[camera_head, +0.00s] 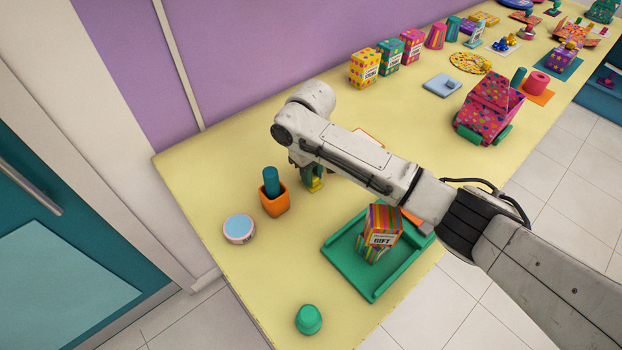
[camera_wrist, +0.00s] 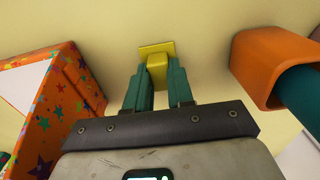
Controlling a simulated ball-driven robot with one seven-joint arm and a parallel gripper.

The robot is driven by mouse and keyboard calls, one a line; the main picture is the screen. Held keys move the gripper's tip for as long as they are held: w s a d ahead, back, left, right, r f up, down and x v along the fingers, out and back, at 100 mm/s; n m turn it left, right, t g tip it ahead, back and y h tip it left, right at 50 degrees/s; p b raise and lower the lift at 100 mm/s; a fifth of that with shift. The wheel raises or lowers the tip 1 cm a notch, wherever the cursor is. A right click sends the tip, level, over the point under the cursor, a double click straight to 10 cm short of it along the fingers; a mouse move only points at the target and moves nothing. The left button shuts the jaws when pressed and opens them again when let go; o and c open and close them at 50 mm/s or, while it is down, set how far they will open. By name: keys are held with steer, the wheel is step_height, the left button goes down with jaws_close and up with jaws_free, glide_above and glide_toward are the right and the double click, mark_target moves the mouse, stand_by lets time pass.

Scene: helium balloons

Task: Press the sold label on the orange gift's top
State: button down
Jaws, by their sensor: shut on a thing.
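My gripper (camera_wrist: 155,90) is shut on a small yellow block with a flat square yellow plate (camera_wrist: 156,48) at its far end. In the head view my gripper (camera_head: 312,178) is low over the yellow table, with a bit of the yellow piece (camera_head: 317,184) showing. Whether the plate touches the table is unclear. An orange gift with coloured stars (camera_wrist: 62,100) stands to the left in the wrist view, apart from my gripper, with a white patch (camera_wrist: 22,88) on one face. In the head view my arm hides most of it; a white and orange edge (camera_head: 370,134) shows behind the arm.
An orange cup (camera_head: 274,204) holding a teal cylinder (camera_head: 271,180) stands close beside my gripper. Patterned boxes (camera_head: 364,70) line the wall.

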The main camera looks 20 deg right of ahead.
steer(key=c, duration=1.5)
jaws_free()
jaws_close()
steer(key=shift+r+p, duration=1.05)
steer(key=shift+p, duration=0.05)
steer(key=shift+c, duration=0.5)
jaws_free()
jaws_close()
steer(key=shift+r, duration=0.1)
